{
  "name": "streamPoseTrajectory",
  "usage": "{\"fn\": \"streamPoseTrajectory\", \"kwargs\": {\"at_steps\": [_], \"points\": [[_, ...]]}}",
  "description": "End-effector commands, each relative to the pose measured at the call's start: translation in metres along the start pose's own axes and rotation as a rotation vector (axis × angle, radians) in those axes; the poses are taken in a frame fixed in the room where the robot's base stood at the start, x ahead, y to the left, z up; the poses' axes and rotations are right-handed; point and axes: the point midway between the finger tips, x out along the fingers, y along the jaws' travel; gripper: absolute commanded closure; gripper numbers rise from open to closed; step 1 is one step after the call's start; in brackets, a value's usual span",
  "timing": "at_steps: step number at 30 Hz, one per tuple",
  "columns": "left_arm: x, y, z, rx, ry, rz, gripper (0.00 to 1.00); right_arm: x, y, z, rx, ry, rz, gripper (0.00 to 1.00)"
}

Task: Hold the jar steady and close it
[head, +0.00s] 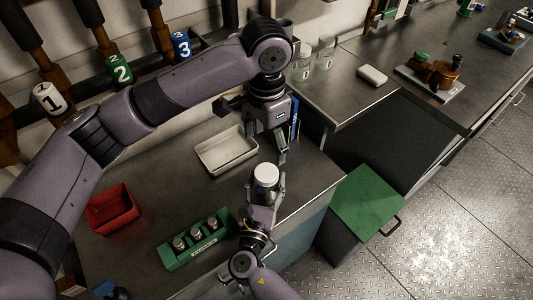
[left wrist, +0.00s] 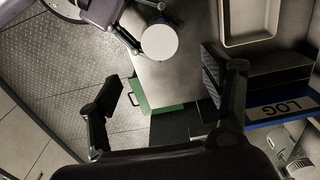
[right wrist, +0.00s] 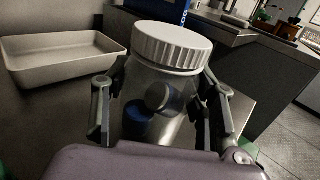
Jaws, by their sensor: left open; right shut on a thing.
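The clear jar (right wrist: 160,95) stands upright, with a white ribbed lid (right wrist: 165,45) on its mouth; I cannot tell whether the lid is tight. A blue object and a grey round object show through its wall. My right gripper (head: 266,186) is shut around the jar, a finger on each side. In the head view the white lid (head: 266,172) faces up. My left gripper (head: 283,152) is open and empty, just beyond the jar and apart from it. In the left wrist view the lid (left wrist: 159,42) lies beyond the open fingers (left wrist: 163,85).
A white tray (head: 208,164) lies on the bench behind the jar. A green rack (head: 172,262) with small vials and a red bin (head: 112,211) stand left. A blue LOG binder (left wrist: 282,116) is near my left gripper. A green-topped box (head: 367,203) stands right, below the bench.

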Motion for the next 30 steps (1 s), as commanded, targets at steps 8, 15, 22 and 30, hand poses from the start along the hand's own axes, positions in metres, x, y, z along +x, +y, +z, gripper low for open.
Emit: {"fn": "streamPoseTrajectory", "kwargs": {"at_steps": [8, 15, 22, 30], "points": [[-0.0156, 0.0003, 0.0001, 0.001, -0.001, 0.0, 0.28, 0.0, -0.0001, -0.0001, 0.0, 0.0, 0.0, 1.0], [-0.0153, 0.0002, 0.0001, 0.001, -0.001, 0.0, 0.28, 0.0, -0.0001, -0.0001, 0.0, 0.0, 0.0, 0.44], [-0.015, 0.0002, 0.0002, 0.001, -0.001, 0.0, 0.28, 0.0, 0.0, 0.0, 0.0, 0.0, 0.0, 0.28], [-0.0149, 0.0001, 0.0002, 0.001, -0.001, 0.0, 0.28, 0.0, 0.0, 0.0, 0.0, 0.0, 0.0, 0.24]]}}
